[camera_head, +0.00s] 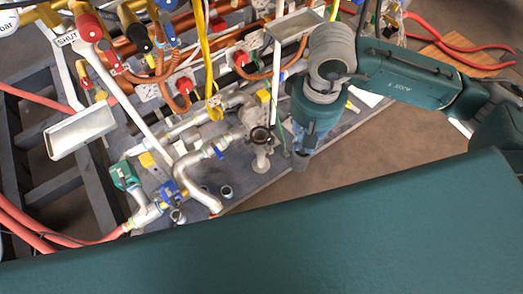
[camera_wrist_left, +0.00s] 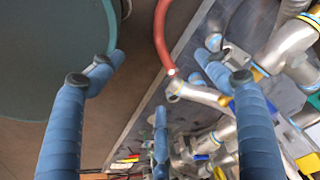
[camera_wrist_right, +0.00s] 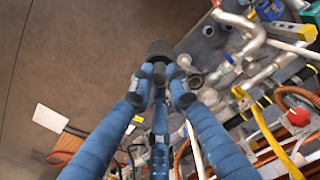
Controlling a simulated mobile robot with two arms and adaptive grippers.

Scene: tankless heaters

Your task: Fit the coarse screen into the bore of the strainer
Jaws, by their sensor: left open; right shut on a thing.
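My right gripper (camera_wrist_right: 160,78) is shut on a dark, short cylinder (camera_wrist_right: 160,48), which looks like the coarse screen, in the right wrist view. The strainer (camera_wrist_right: 194,82) appears to be the fitting with a dark round opening, just right of my right fingertips and apart from the screen. In the head view the strainer (camera_head: 260,136) stands upright, left of my right gripper (camera_head: 300,160); the screen is hidden there. My left gripper (camera_wrist_left: 160,75) is open and empty in the left wrist view, above the bench edge and pipes.
Metal pipes and valves crowd the grey board (camera_head: 262,182). A curved pipe (camera_head: 193,184) and a small open fitting (camera_head: 227,191) lie left of the strainer. A white post (camera_head: 276,85) stands behind it. A red hose (camera_wrist_left: 163,40) crosses the left wrist view. Brown floor beyond the board is clear.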

